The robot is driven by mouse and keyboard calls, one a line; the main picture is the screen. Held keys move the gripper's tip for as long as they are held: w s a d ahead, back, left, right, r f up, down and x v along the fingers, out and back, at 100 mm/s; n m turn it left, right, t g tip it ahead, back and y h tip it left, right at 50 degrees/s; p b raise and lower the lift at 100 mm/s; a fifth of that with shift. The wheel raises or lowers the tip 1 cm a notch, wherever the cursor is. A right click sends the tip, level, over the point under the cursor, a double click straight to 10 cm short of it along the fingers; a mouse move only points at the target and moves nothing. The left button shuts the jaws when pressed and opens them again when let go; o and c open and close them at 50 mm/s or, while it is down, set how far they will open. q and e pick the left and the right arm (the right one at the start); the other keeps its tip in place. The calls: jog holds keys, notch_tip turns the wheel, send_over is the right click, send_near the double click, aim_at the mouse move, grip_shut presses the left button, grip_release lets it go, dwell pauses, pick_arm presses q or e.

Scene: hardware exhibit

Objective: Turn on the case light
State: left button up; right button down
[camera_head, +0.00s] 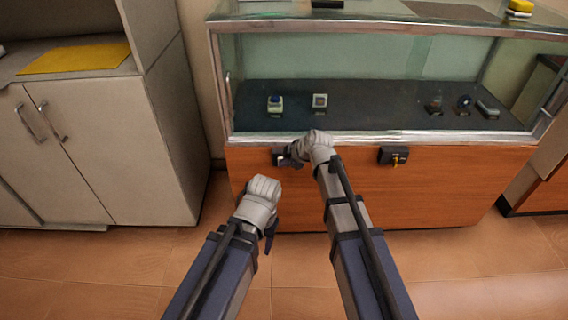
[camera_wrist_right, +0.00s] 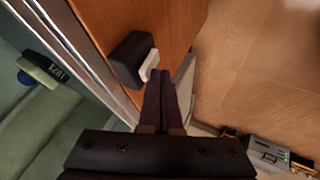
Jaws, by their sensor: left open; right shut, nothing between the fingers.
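The glass display case (camera_head: 262,188) has an orange wood front. A small black switch box (camera_head: 278,157) is on that front at the left, partly hidden by my right gripper (camera_head: 292,156). In the right wrist view the black switch box (camera_wrist_right: 128,58) has a pale rocker (camera_wrist_right: 149,65). My right gripper's shut, empty fingers (camera_wrist_right: 166,76) are right beside the rocker; I cannot tell if they touch it. My left gripper (camera_head: 270,238) is open and empty, low in front of the case. I cannot tell whether the case light is lit.
A second black box with a brass-coloured key (camera_head: 395,160) is on the front to the right. Small items, including a blue-topped one (camera_head: 275,104), sit inside behind glass. A white cabinet (camera_head: 95,150) stands left. The tiled floor (camera_head: 480,265) is clear at the right.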

jog(key=shift+w+r+g+p, duration=0.2)
jog(key=shift+w+g+p, duration=0.15)
jog(key=shift+w+g, duration=0.1)
jog(key=shift+r+p, duration=0.8)
jog(key=shift+p, duration=0.05)
jog(key=shift+s, duration=0.1)
